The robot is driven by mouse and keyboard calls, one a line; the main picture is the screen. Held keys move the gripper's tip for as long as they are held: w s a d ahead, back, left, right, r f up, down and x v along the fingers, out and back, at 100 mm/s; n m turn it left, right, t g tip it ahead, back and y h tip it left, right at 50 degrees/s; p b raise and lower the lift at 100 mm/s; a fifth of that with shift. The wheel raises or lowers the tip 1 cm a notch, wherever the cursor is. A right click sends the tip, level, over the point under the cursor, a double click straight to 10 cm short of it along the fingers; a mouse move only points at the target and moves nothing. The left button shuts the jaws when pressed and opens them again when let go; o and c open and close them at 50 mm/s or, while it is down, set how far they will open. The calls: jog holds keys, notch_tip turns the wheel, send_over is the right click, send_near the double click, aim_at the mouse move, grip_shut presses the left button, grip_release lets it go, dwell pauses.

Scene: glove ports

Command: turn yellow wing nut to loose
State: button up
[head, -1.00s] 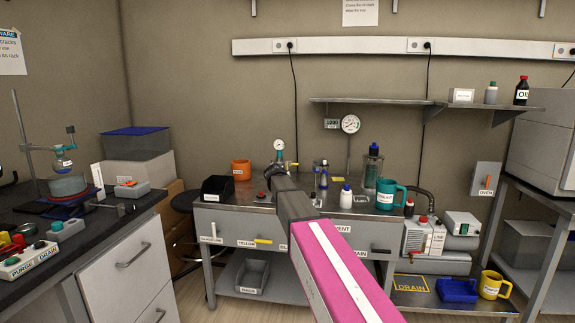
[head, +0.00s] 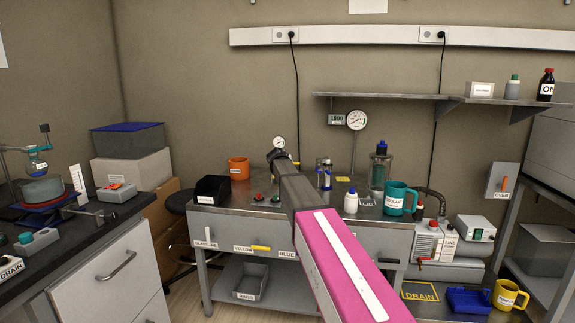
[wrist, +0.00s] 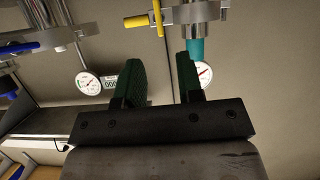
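In the wrist view, a yellow winged piece (wrist: 158,18), likely the yellow wing nut, stands upright on a metal clamp at the top. A yellow knob (wrist: 137,20) sticks out beside it. My gripper (wrist: 162,72) is open and empty, its two dark green fingers apart, below the yellow piece in the picture and not touching it. A teal-ended post (wrist: 195,52) shows behind the right finger. In the head view, my arm covers most of the clamp, and a bit of yellow (head: 295,163) shows beside my gripper (head: 277,155). The nut's exact turn cannot be told.
A gauge (wrist: 88,83) and blue-handled parts (wrist: 22,46) are at the left in the wrist view. On the bench stand an orange mug (head: 238,169), a black bin (head: 212,190), a white bottle (head: 350,202) and a teal mug (head: 397,200). A shelf (head: 390,96) hangs behind.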

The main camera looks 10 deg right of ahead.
jog(key=x, duration=0.8)
jog(key=shift+w, duration=0.15)
grip_shut()
